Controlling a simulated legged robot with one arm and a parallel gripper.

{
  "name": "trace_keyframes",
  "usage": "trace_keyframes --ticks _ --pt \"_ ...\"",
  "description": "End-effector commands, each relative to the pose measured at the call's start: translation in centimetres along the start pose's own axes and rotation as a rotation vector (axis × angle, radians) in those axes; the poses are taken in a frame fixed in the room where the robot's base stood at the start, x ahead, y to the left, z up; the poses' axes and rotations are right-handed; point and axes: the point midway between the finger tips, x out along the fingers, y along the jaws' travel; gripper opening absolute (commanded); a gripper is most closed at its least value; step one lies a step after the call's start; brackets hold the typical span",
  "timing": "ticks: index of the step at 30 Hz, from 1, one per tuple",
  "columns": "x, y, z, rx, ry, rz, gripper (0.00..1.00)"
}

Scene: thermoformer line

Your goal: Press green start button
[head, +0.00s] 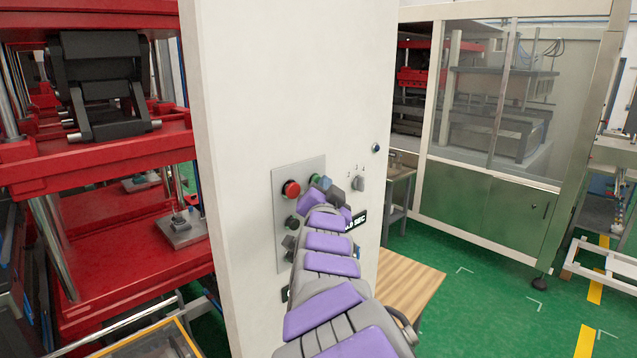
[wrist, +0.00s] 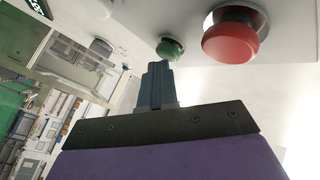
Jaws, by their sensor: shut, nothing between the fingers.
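The green button (wrist: 170,48) is on the grey panel, beside the red button (wrist: 233,34) in the wrist view. In the head view the green button (head: 315,178) shows partly behind my gripper, just right of the red button (head: 291,189). My gripper (wrist: 158,66) is shut and empty, with its fingertips right at the green button's lower edge in the wrist view. I cannot tell whether they touch it. In the head view my gripper (head: 322,181) is at the panel's upper right, its tips partly hidden by my arm.
The grey panel (head: 281,258) holds more dark knobs, and a selector switch (head: 359,183) sits on the white cabinet (head: 290,80) to the right. A red press (head: 100,180) stands left. A wooden tabletop (head: 412,285) is low at right, with open green floor (head: 490,300) beyond.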

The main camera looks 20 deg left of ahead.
Motion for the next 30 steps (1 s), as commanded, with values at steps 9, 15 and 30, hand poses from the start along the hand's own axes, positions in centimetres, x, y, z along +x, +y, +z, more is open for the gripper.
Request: trace_keyframes --ticks 9,15,30 --pt "0.1 -0.1 0.1 -0.001 -0.001 0.000 0.00" --pt "0.0 0.1 0.2 -0.001 -0.001 0.000 0.00" --pt "-1.2 1.0 -0.6 0.000 -0.002 0.001 0.00"
